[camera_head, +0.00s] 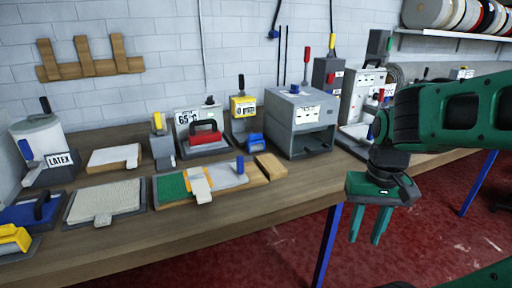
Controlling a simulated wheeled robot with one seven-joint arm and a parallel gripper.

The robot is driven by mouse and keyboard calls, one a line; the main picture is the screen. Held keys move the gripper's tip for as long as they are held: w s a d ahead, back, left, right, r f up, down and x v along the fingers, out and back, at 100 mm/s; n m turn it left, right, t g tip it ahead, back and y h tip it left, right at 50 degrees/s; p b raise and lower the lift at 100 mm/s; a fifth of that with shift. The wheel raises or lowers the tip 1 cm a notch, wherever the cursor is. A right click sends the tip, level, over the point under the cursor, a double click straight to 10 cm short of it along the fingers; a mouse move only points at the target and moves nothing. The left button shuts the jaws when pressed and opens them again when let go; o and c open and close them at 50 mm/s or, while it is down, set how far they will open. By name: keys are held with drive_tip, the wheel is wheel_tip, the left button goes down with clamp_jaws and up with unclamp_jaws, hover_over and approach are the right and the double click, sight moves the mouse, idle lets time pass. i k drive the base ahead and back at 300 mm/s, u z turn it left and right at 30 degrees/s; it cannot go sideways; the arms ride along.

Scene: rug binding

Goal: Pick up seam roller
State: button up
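No object can be told for certain as the seam roller at this size. Small handled tools on the bench include an upright blue handle (240,165) at the right end of a board (258,181) with green, yellow and white pieces. A blue block-shaped item (256,140) sits behind it, and a yellow-handled tool (12,238) lies at the far left. My gripper (369,227) is at the right, off the bench's front edge and over the red floor. Its two green fingers point down, apart, with nothing between them. It is well away from these tools.
The wooden bench (150,233) has a clear front strip. A latex pot (40,140) stands at the left. A blue bench leg (326,245) is near my gripper.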

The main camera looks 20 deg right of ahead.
sight(255, 142)
drive_tip(key=z, duration=0.05)
drive_tip(key=i, duration=1)
drive_tip(key=u, duration=0.05)
